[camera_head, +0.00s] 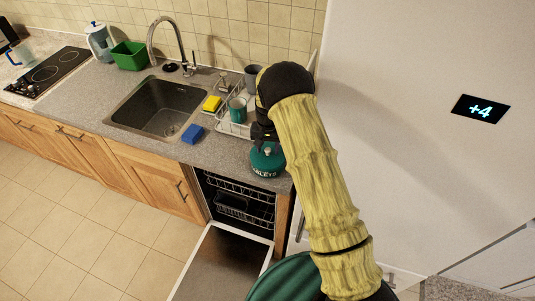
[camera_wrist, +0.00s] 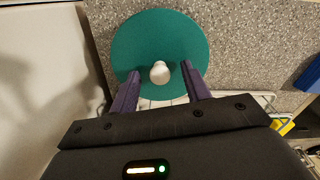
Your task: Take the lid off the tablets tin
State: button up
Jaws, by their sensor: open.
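The tablets tin (camera_head: 267,162) is a dark green round tin with pale lettering on its side, standing on the grey counter near the right end, above the dishwasher. In the wrist view its round green lid (camera_wrist: 160,32) shows from above, with a white knob (camera_wrist: 159,72) near the fingertips. My gripper (camera_wrist: 161,70) is open, with one purple finger on each side of the knob and a gap visible on both sides. In the head view my gripper (camera_head: 263,135) is above the tin and partly hides its top. The lid appears to sit on the tin.
A dish rack (camera_head: 232,129) with a teal mug (camera_head: 237,110) and a grey cup (camera_head: 253,78) stands behind the tin. A blue sponge (camera_head: 192,134) lies left, by the sink (camera_head: 158,104). The white fridge (camera_head: 400,100) rises close on the right. The dishwasher door (camera_head: 222,265) hangs open below.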

aim_at(268, 149)
jog(key=shift+c, duration=0.4)
grip_shut()
notch_tip(268, 149, up, 10)
jog(key=b, duration=0.3)
jog(key=shift+b, duration=0.4)
